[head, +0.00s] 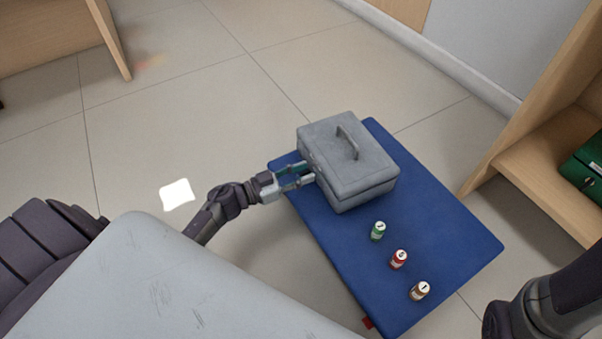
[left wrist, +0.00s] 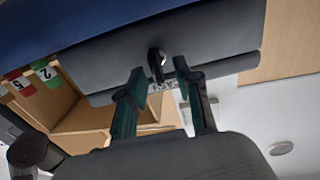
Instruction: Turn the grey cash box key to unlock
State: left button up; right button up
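The grey cash box (head: 345,172) sits on a blue mat (head: 450,238) with its lid down and its handle on top. My left gripper (head: 307,173) is at the box's left-hand side, fingers pointing at that face. In the left wrist view the box front (left wrist: 215,45) fills the upper part, and the key (left wrist: 156,64) sticks out of it. There the fingertips of my left gripper (left wrist: 159,69) stand apart on either side of the key, with visible gaps. In the head view the key is hidden. My right gripper is out of view.
A wooden shelf (head: 545,150) with a green box (head: 585,168) is at right. The mat's right part is clear.

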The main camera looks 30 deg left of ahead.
pick_arm(q)
grip_shut()
